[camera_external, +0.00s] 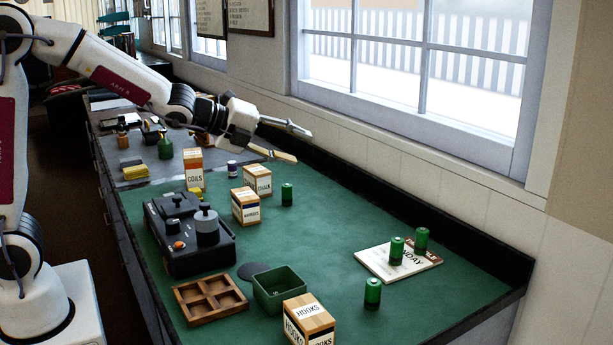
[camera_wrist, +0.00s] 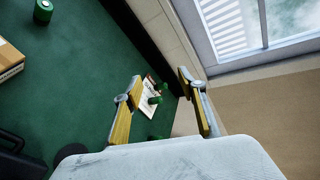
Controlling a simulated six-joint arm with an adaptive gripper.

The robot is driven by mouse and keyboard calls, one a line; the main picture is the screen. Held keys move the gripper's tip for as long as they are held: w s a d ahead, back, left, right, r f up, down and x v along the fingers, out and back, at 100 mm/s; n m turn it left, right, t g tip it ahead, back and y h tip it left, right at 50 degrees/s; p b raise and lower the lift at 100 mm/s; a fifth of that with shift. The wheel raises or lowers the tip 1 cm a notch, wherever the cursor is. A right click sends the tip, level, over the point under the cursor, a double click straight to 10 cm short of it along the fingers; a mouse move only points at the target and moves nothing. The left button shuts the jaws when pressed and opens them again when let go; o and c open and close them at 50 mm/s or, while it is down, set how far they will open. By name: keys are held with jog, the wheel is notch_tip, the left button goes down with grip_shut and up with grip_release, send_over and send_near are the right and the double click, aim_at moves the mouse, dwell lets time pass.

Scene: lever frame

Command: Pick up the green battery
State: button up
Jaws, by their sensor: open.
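Several green batteries stand upright on the green bench top. One battery (camera_external: 287,194) is beside the chalk box, and a green cylinder shows at the upper left of the wrist view (camera_wrist: 43,11). Two batteries (camera_external: 397,250) (camera_external: 421,239) stand on the calendar pad (camera_external: 375,264). Another battery (camera_external: 372,293) stands at the front right. My gripper (camera_external: 292,143) is open and empty, raised above the far part of the bench near the window wall. In the wrist view its fingers (camera_wrist: 160,78) are spread, with the pad and small green batteries far beyond them.
Boxes marked coils (camera_external: 194,170), chalk (camera_external: 258,181) and hooks (camera_external: 309,318) stand on the bench. A black device (camera_external: 187,238), wooden divided tray (camera_external: 210,299) and green bin (camera_external: 280,292) lie left and front. The middle right is clear. A dark ledge (camera_external: 440,225) borders the wall.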

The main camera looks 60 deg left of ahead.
jog(key=w+d+f+m+h, duration=0.3)
jog(key=w+d+m, duration=0.2)
jog(key=m, duration=0.1)
jog(key=m+g+h, duration=0.7)
jog(key=m+h, duration=0.5)
jog(key=m, duration=0.8)
send_near(368, 279)
jog(key=w+d, duration=0.2)
jog(key=shift+w+d+f, duration=0.1)
jog(key=shift+w+d, duration=0.15)
jog(key=shift+w, duration=0.05)
jog(key=shift+s+d+f+m+g, duration=0.15)
jog(key=shift+s+f+m+g, duration=0.15)
jog(key=shift+s+m, duration=0.25)
jog(key=shift+w, duration=0.1)
jog(key=shift+x, duration=1.3)
jog(key=shift+r, duration=0.1)
